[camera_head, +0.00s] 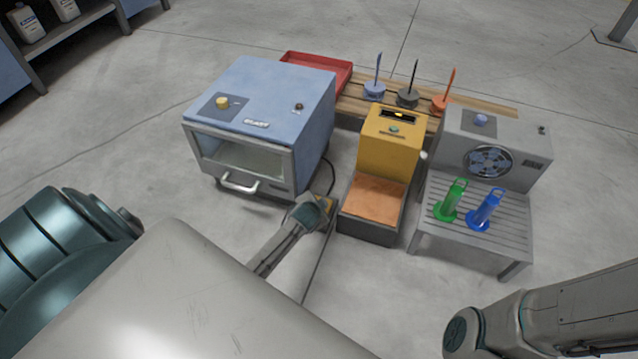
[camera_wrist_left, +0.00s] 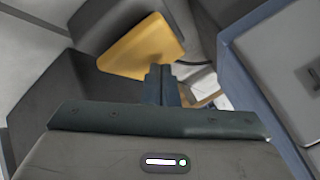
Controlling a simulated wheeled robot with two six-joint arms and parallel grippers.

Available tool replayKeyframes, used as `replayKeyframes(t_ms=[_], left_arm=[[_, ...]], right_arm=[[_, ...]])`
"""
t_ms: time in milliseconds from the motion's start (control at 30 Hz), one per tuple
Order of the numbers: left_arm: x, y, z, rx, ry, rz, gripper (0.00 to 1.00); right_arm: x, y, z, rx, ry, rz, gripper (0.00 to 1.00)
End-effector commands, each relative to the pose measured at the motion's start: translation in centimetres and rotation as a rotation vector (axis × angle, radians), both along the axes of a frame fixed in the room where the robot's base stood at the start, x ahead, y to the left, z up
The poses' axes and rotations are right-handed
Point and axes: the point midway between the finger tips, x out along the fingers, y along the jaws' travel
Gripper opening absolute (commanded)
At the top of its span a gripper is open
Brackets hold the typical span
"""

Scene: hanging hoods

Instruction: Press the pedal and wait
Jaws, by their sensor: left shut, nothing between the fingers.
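A yellow pedal (camera_wrist_left: 140,48) sits low on the floor between the blue cabinet and the yellow machine. In the head view, my left gripper covers most of it. My left gripper (camera_wrist_left: 161,72) is shut and empty, with its fingertips at the pedal's edge in the left wrist view. I cannot tell whether they touch the pedal or whether it is pressed down. The blue cabinet (camera_head: 275,90) has a yellow knob, a front window and a handle. My right arm shows at the lower right of the head view, but its gripper is out of view.
The yellow machine (camera_head: 391,140) with an orange-brown tray stands right of the pedal. A grey fan unit (camera_head: 520,150) sits behind a slatted table (camera_head: 512,245) holding green (camera_head: 450,200) and blue (camera_head: 486,209) pieces. A red tray (camera_head: 338,68) lies behind the cabinet. Cables cross the floor.

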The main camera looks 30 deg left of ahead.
Motion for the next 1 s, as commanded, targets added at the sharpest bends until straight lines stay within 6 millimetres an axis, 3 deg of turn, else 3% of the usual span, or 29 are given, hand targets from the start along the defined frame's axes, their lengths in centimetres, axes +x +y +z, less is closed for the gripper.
replayKeyframes(t_ms=[1000], left_arm=[[-0.09,0.01,-1.11,0.0,0.003,0.001,0.0]], right_arm=[[0.0,0.0,-0.49,0.0,0.0,0.0,0.36]])
